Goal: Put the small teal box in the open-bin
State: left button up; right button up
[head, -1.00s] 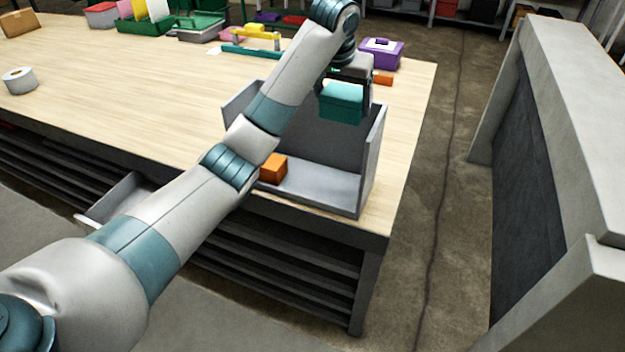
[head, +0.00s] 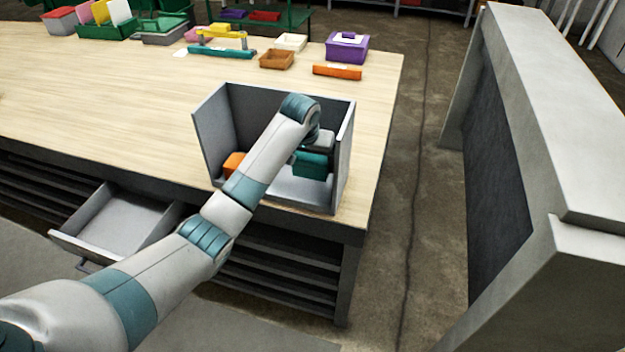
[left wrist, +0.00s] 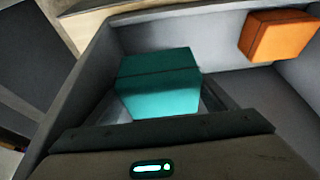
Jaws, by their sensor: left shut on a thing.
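The small teal box (head: 311,165) is held in my left gripper (head: 318,150), inside the grey open-bin (head: 342,160) at the table's front right corner. In the left wrist view the teal box (left wrist: 160,88) shows just beyond the gripper's dark edge, with bin walls around it. My left gripper is shut on the box. Whether the box touches the bin floor cannot be told. The gripper's fingers are mostly hidden by my arm and the box. My right gripper is not in view.
An orange block (head: 233,163) sits in the bin's left part, apart from the teal box; it also shows in the left wrist view (left wrist: 278,36). A purple box (head: 347,50), an orange bar (head: 337,72) and a brown tray (head: 276,60) stand behind. An open drawer (head: 118,222) juts out below the table.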

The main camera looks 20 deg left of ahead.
aim_at(309, 170)
pick_arm(q)
jog(key=shift+f+p, duration=0.3)
jog(key=shift+f, duration=2)
notch_tip(309, 170, down, 3)
jog(key=shift+f+p, duration=0.15)
jog(key=shift+p, duration=0.25)
jog(key=shift+f, duration=0.45)
jog(key=shift+f, duration=0.1)
jog(key=o, duration=0.9)
jog(key=b+v, duration=0.1)
jog(key=v, duration=1.1)
jog(key=shift+b, duration=0.4)
